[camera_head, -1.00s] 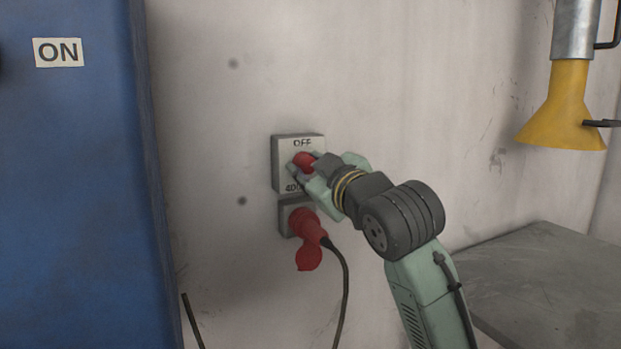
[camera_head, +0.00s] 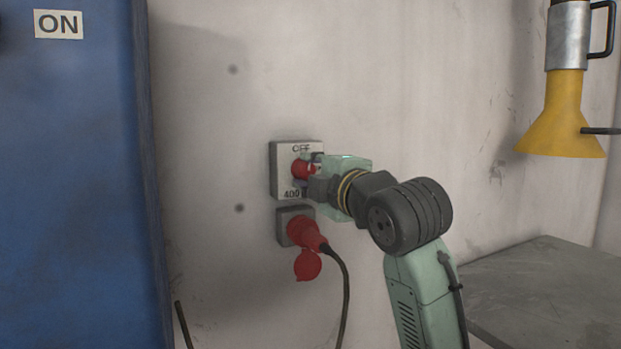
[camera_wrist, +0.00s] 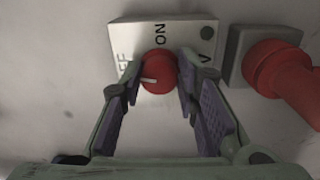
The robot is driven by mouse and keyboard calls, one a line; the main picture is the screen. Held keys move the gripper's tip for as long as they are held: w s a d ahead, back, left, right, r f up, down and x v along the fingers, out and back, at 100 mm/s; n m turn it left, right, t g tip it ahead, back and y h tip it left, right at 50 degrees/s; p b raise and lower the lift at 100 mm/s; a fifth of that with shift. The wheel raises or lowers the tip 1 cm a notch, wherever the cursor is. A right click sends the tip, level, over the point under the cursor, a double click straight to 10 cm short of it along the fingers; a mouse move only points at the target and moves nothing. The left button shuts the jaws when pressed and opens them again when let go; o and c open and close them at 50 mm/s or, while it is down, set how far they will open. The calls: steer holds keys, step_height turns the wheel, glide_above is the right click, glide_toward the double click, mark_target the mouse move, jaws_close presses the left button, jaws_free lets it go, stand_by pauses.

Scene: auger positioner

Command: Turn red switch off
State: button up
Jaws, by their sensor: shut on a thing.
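The red switch (camera_wrist: 158,72) is a round knob with a white mark on a pale grey switch box on the wall. In the wrist view its mark points left, towards the side with the partly hidden OFF label; ON is printed above the knob. My gripper (camera_wrist: 158,88) has its two purple-padded fingers on either side of the knob, shut on it. In the head view the red switch (camera_head: 301,169) shows left of my gripper (camera_head: 312,172), below the OFF label.
A red plug (camera_head: 305,232) with a black cable sits in a socket below the switch box (camera_head: 285,187). A blue cabinet (camera_head: 75,190) stands at left. A grey table (camera_head: 550,290) is at right, below a yellow funnel-shaped part (camera_head: 562,125).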

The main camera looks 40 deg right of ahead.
steer(key=shift+r+n, duration=0.2)
steer(key=shift+n, duration=1)
steer(key=o, duration=1.1)
steer(key=shift+f, duration=0.1)
steer(key=shift+o, duration=0.2)
steer(key=v, duration=1.2)
steer(key=shift+f, duration=0.1)
